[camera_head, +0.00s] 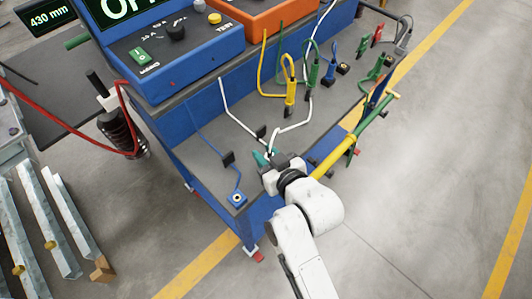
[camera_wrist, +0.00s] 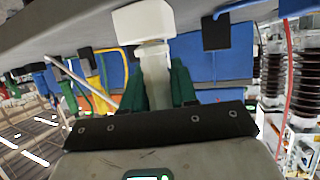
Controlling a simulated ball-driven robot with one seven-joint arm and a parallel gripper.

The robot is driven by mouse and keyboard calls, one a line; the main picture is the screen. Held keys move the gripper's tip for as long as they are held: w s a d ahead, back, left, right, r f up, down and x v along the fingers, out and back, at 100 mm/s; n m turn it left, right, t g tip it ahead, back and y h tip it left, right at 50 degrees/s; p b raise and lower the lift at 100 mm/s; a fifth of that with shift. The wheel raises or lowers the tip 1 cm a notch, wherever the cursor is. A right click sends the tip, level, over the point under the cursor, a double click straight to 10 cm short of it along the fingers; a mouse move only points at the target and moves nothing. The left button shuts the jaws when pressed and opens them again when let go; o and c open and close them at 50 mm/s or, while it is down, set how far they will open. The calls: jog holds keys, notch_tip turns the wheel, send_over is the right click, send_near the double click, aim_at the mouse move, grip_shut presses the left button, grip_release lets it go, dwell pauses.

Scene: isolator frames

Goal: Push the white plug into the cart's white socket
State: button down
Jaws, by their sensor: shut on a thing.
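My gripper (camera_head: 267,158) is at the front edge of the cart's grey shelf (camera_head: 205,165) in the head view. In the wrist view my gripper (camera_wrist: 158,85) has its green fingers closed on the pale shaft of the white plug (camera_wrist: 155,62). A wider white block (camera_wrist: 145,20) is at the shaft's far end, overlapping the grey shelf edge. I cannot tell whether this block is part of the plug or the white socket. A white cable (camera_head: 237,113) runs over the shelf towards my gripper. My gripper hides the plug in the head view, and no white socket is distinct there.
Yellow (camera_head: 290,92), green (camera_head: 313,73) and blue (camera_head: 330,73) plugs stand farther right. A blue tester (camera_head: 170,50) is at the back. Yellow and green rods (camera_head: 352,137) project at the right.

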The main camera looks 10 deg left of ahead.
jog(key=c, duration=0.8)
grip_release()
jog(key=shift+f, duration=0.1)
jog(key=shift+s, duration=0.1)
jog(key=v, duration=1)
jog(key=shift+s+d, duration=0.2)
jog(key=shift+d, duration=0.1)
jog(key=s+d+f+m+g+h, duration=0.25)
jog(key=s+d+f, duration=0.2)
jog(key=d, duration=0.35)
jog(key=s+d+f+m+g+h, duration=0.25)
jog(key=s+d+f, duration=0.2)
jog(key=d, duration=0.45)
jog(key=s+d+f+m+g+h, duration=0.2)
jog(key=s+d+f+g+h, duration=0.1)
jog(key=s+d, duration=0.5)
jog(key=s+g, duration=0.1)
jog(key=s, duration=0.2)
jog(key=shift+d+m+g, duration=0.35)
jog(key=shift+m+g, duration=0.05)
